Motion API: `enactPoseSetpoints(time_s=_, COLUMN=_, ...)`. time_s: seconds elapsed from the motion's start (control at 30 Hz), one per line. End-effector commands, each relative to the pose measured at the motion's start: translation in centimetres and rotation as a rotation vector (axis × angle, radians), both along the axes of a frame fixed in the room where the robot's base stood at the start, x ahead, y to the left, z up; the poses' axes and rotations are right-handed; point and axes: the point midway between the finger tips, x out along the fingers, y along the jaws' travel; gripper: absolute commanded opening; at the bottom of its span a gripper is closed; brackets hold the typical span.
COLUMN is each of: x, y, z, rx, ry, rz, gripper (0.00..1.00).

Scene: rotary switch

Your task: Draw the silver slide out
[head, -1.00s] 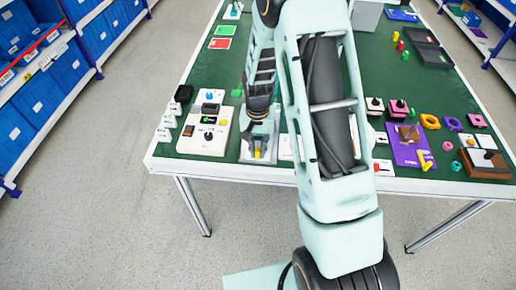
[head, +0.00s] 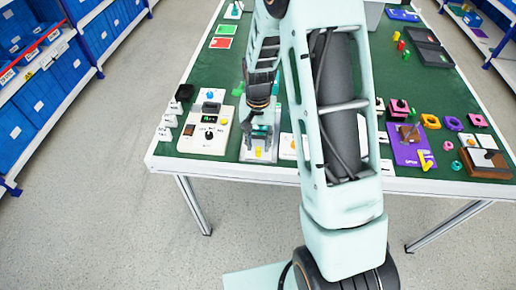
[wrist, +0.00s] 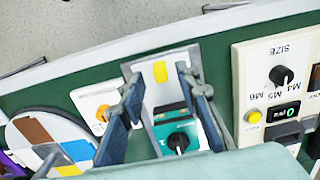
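A silver-grey unit (head: 248,155) lies near the front edge of the green table, with a yellow patch at its front end. In the wrist view the silver surface (wrist: 150,98) carries the yellow patch (wrist: 160,72) and a teal block (wrist: 176,134) with a black knob. I cannot tell which part of the silver is the separate slide. My gripper (wrist: 160,78) is open above the unit, its two fingers apart on either side of the silver surface with nothing seen held between them. In the head view my gripper (head: 262,130) hides part of the unit.
A white panel (head: 197,144) with a knob and buttons stands close on the left; the wrist view shows it at right (wrist: 261,80). A white plate with an orange button (wrist: 99,110) and a multicoloured disc (wrist: 48,143) lie on the other side. The table's front edge (head: 230,173) is near.

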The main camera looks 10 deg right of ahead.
Motion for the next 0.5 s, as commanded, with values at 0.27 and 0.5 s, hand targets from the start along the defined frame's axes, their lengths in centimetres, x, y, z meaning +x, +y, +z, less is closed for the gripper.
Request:
enactPoseSetpoints(time_s=0.27, x=0.1, y=0.0, z=5.8, rx=0.001, ry=-0.004, rz=0.001, gripper=0.30)
enactPoseSetpoints(time_s=0.5, x=0.0, y=0.1, z=8.2, rx=0.001, ry=0.000, rz=0.001, gripper=0.30)
